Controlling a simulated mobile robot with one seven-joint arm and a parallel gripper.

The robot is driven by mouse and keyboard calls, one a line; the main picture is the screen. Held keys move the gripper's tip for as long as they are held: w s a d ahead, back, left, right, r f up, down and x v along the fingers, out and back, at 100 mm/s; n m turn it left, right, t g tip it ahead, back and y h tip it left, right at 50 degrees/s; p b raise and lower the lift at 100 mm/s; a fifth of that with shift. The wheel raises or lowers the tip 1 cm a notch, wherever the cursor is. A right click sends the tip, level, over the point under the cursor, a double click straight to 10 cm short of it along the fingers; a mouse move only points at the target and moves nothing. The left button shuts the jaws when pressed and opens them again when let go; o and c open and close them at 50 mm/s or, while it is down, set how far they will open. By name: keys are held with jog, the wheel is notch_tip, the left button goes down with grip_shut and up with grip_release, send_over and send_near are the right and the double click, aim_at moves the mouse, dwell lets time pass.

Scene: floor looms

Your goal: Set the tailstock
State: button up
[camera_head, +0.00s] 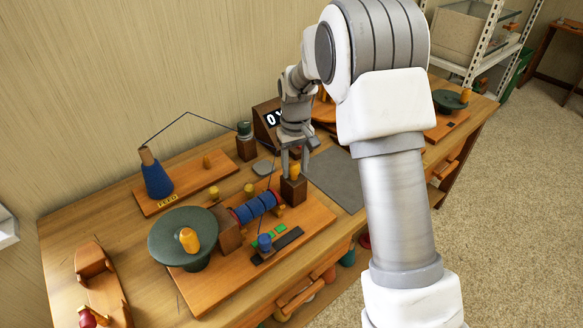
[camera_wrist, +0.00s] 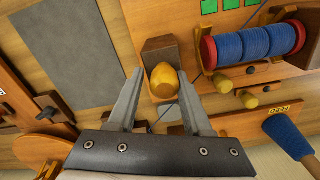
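The tailstock is a small dark wooden block (camera_head: 292,191) with a yellow knob (camera_head: 295,171), at the right end of a spool wound with blue thread (camera_head: 255,208). In the wrist view the block (camera_wrist: 160,50) stands just beyond the yellow knob (camera_wrist: 163,79), and the blue spool (camera_wrist: 255,43) with red ends lies to its right. My gripper (camera_head: 294,173) is at the knob, pointing down. In the wrist view my gripper (camera_wrist: 160,77) is open, one finger on each side of the knob, with visible gaps. Whether the spool touches the block is unclear.
A green-grey handwheel (camera_head: 183,238) with a yellow knob stands at the left of the winder board. A blue thread cone (camera_head: 157,180) on the FEED board stands behind, its line running to a post (camera_head: 246,141). A grey mat (camera_head: 335,178) lies clear to the right.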

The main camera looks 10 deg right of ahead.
jog(key=shift+o, duration=1.3)
notch_tip(320, 180, up, 17)
jog(key=p, duration=0.2)
jog(key=shift+r+p, duration=0.2)
jog(key=shift+p, duration=0.1)
jog(key=s+d+r+m+t+p, duration=0.1)
jog(key=s+d+r, duration=0.1)
jog(key=s+r, duration=0.4)
jog(key=s+d+r+m+t+p, duration=0.1)
jog(key=s+d+r+t, duration=0.2)
jog(key=s, duration=0.5)
jog(key=s+d+m+t+p, duration=0.1)
jog(key=s+d, duration=0.1)
jog(key=s, duration=1.3)
jog(key=shift+s+t+p, duration=0.3)
jog(key=shift+s+p, duration=0.05)
